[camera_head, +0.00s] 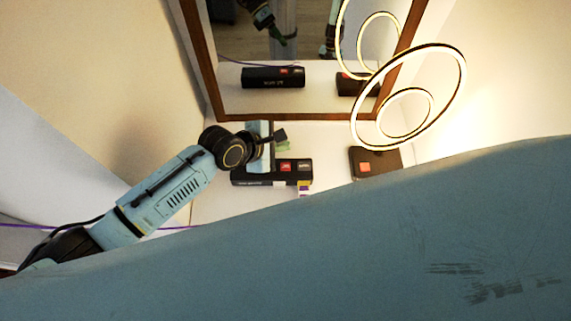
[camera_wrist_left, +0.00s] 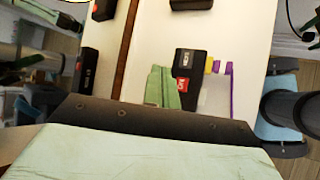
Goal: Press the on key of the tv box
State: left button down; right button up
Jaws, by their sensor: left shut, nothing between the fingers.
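A long black box (camera_head: 272,174) with small pale lettering on its front lies on the white shelf. I take it as the tv box, though the lettering is too small to read. On its top, toward the right end, are a red key (camera_head: 286,166) and a dark key with a pale mark (camera_head: 304,165). My left gripper (camera_head: 283,146) is shut and empty, just behind the box in the head view. In the left wrist view its green fingers (camera_wrist_left: 163,88) are beside the red key (camera_wrist_left: 182,85) and hide part of the box (camera_wrist_left: 190,99). Contact cannot be told. My right gripper is not directly visible.
A second black box (camera_head: 389,159) with an orange-red key (camera_head: 365,168) stands to the right. A wood-framed mirror (camera_head: 211,82) rises behind and reflects the boxes and my arms. A glowing ring lamp (camera_head: 463,75) is at upper right. Purple and yellow pieces (camera_head: 305,188) stick out by the tv box.

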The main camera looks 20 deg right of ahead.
pick_arm(q)
notch_tip(320, 180, down, 8)
jog(key=b, duration=0.5)
jog(key=shift+r, duration=0.1)
jog(key=shift+f+b, duration=0.25)
jog(key=shift+b, duration=0.15)
jog(key=shift+f, duration=0.15)
dwell(1.4)
jog(key=shift+f, duration=0.3)
jog(key=shift+f+b, duration=0.35)
jog(key=shift+f, duration=0.1)
dwell(0.5)
dwell(0.3)
jog(key=shift+r+p, duration=0.9)
jog(key=shift+p, duration=0.1)
